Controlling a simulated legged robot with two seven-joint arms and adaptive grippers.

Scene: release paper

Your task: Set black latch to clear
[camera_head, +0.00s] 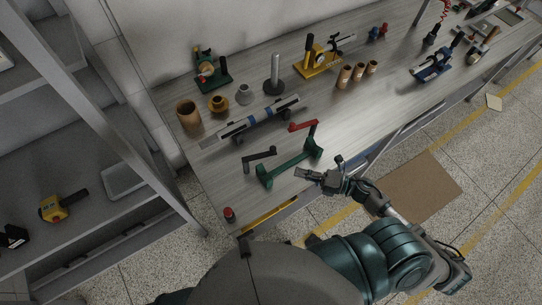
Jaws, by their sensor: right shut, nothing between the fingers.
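A green fixture (290,167) stands near the front edge of the workbench, with a raised post at each end. The black latch (260,156) is a thin cranked bar at the fixture's left end, reaching left and away from it. A red latch (302,126) of similar shape is at the right end. My right gripper (304,174) is just right of the fixture's middle, near the bench's front edge. It is shut and empty, its fingertips pointing left. Whether it touches the fixture I cannot tell. It looks apart from the black latch. My left gripper is not in view.
Brown cups (345,76), a yellow fixture (318,64) and a grey post (275,70) stand farther back. A small red-topped item (229,214) sits at the front-left corner. Bare bench lies left of the black latch.

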